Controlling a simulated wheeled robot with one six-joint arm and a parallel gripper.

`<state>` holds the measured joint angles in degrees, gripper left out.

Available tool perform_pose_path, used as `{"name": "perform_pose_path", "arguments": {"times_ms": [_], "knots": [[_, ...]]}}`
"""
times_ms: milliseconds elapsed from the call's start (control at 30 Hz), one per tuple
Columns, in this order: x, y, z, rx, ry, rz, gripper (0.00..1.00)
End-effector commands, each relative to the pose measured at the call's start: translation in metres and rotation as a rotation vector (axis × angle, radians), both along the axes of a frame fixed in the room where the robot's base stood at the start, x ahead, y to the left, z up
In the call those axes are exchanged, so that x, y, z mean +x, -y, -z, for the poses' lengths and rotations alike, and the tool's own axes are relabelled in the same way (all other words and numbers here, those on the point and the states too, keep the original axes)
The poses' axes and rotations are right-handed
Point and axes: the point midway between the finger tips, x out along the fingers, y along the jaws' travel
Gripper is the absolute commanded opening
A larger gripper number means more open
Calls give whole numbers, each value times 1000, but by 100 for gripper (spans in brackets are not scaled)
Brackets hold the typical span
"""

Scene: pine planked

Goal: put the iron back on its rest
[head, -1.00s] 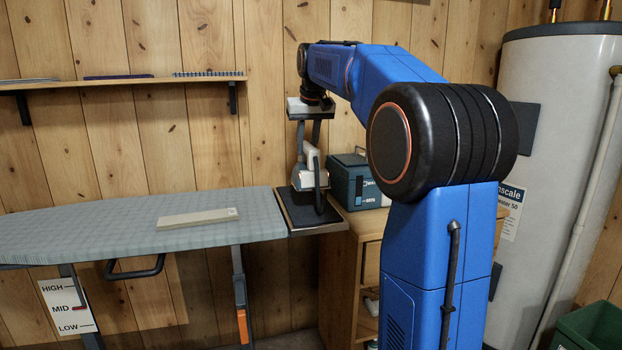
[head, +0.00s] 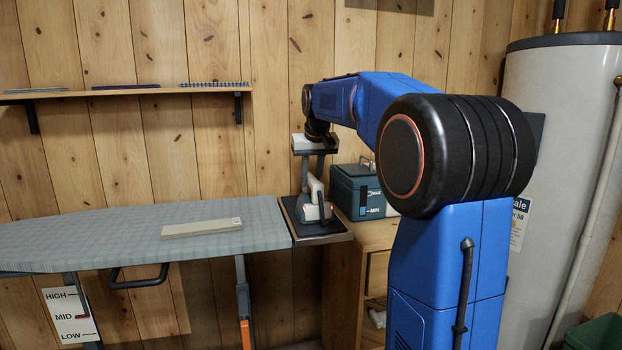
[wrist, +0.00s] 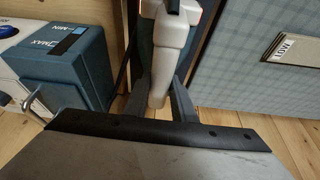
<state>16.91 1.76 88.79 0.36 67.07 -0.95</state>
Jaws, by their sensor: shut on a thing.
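The iron (head: 312,208), white and grey with a small red light, is upright at the right end of the ironing board in the head view. My gripper (head: 314,168) is above it with its fingers pointing down. In the wrist view the fingers (wrist: 160,98) stand on both sides of the iron's pale handle (wrist: 160,75) and are shut on it. The iron's rest, a dark flat plate (head: 330,231), lies directly under the iron. The iron's base is at or just over the plate; I cannot tell whether it bears on it.
A grey checked ironing board (head: 110,235) carries a pale flat slat (head: 201,229). A teal box (head: 362,193) stands close right of the iron on a wooden cabinet (head: 350,280). A wall shelf (head: 130,91) is at left; a white tank (head: 560,130) is at right.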

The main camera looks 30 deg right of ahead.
Motion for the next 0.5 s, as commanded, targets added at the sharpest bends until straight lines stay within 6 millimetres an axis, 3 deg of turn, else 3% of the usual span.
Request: {"name": "perform_pose_path", "arguments": {"times_ms": [133, 167, 200, 500], "knots": [[0, 0, 2, -1, 2, 0, 2], [0, 0, 2, 0, 0, 0, 31], [0, 0, 2, 0, 0, 0, 40], [0, 0, 2, 0, 0, 0, 42]]}}
